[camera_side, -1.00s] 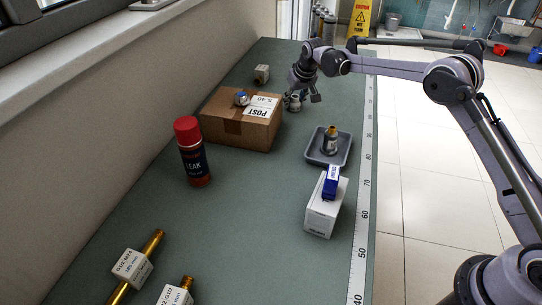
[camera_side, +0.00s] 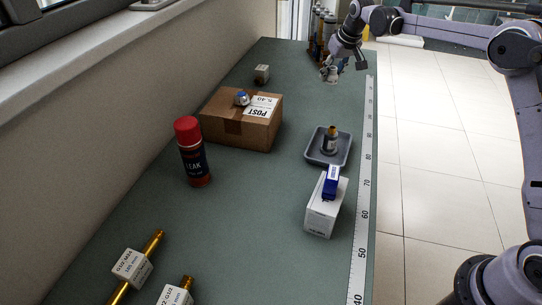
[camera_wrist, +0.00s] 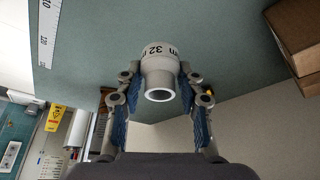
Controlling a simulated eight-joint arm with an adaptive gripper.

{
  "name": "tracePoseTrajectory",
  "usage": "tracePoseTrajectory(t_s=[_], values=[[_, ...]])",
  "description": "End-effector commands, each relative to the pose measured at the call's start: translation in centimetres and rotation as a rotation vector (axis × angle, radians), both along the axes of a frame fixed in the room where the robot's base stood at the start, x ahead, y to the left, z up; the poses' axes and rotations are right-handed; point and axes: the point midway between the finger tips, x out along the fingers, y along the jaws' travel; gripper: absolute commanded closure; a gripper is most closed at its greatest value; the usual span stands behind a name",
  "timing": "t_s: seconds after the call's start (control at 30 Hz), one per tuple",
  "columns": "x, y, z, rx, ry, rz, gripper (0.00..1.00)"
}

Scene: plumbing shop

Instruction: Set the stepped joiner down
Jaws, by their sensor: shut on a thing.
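The stepped joiner is a grey-white fitting with a wider end and a narrower open end (camera_wrist: 159,72); its wide end carries dark "32" print. My gripper (camera_wrist: 158,90) is shut on it, with a blue-padded finger on each side. In the side view my gripper (camera_side: 331,70) holds the joiner (camera_side: 329,74) in the air near the far right part of the bench. The joiner looks clear of the green bench top (camera_side: 250,205).
A cardboard box (camera_side: 222,125) with a small blue-and-silver part on top (camera_side: 241,98) stands left. A grey tray (camera_side: 315,154) holds a brass-topped fitting (camera_side: 330,143).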

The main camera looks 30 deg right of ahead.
Motion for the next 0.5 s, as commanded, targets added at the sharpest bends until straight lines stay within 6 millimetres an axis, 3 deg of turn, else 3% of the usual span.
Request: tracePoseTrajectory(t_s=[0.17,0.37,0.5], values=[[-1.0,2.0,0.8,0.0,0.001,0.047,0.84],[-3.7,9.4,2.0,0.001,0.003,0.192,0.84],[-6.8,15.2,2.7,0.0,0.004,0.316,0.84]])
